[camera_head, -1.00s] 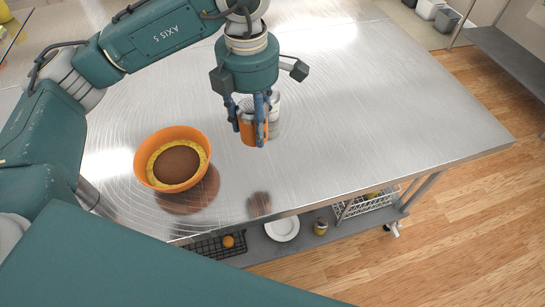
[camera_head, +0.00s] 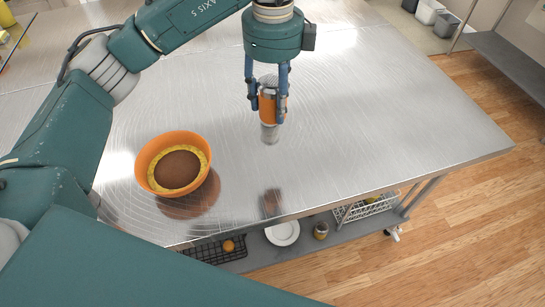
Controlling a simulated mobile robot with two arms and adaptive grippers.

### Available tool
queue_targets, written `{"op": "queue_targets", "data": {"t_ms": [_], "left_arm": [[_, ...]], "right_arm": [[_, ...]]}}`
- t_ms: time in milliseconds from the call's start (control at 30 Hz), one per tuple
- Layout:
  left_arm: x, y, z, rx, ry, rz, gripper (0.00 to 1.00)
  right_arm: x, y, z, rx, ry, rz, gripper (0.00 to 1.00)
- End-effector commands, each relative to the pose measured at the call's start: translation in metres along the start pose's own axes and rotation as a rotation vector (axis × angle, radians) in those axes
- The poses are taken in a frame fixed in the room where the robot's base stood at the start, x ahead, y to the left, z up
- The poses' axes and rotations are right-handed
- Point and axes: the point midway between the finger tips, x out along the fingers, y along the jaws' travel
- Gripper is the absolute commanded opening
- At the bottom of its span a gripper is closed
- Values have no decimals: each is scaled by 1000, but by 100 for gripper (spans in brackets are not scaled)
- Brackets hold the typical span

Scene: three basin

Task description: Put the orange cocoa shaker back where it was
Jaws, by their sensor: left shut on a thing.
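The orange cocoa shaker (camera_head: 267,108) has a grey top and is held upright between the fingers of my left gripper (camera_head: 267,108), which is shut on it. A grey metallic cylindrical shape (camera_head: 269,133) shows just below the shaker's orange body. The shaker and gripper hide its upper part, and I cannot tell whether the two touch. Both are over the middle of the steel table (camera_head: 370,120). My right gripper is not in view.
An orange bowl (camera_head: 146,158) with yellow and brown contents stands on the table, left of the shaker. The table is clear to the right.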

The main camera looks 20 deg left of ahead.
Motion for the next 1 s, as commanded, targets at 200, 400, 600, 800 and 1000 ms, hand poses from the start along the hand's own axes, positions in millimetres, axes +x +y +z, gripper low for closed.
{"op": "queue_targets", "data": {"t_ms": [200,400,600,800,1000], "left_arm": [[57,2,0,1,1,8,17],[107,2,-1,2,1,7,17],[136,0,-1,3,1,1,17],[158,2,-1,4,1,5,17],[181,1,-1,4,1,2,17]], "right_arm": [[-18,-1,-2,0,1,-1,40],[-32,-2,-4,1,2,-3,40],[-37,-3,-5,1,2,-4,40],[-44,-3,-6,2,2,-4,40],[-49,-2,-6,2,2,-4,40]]}}
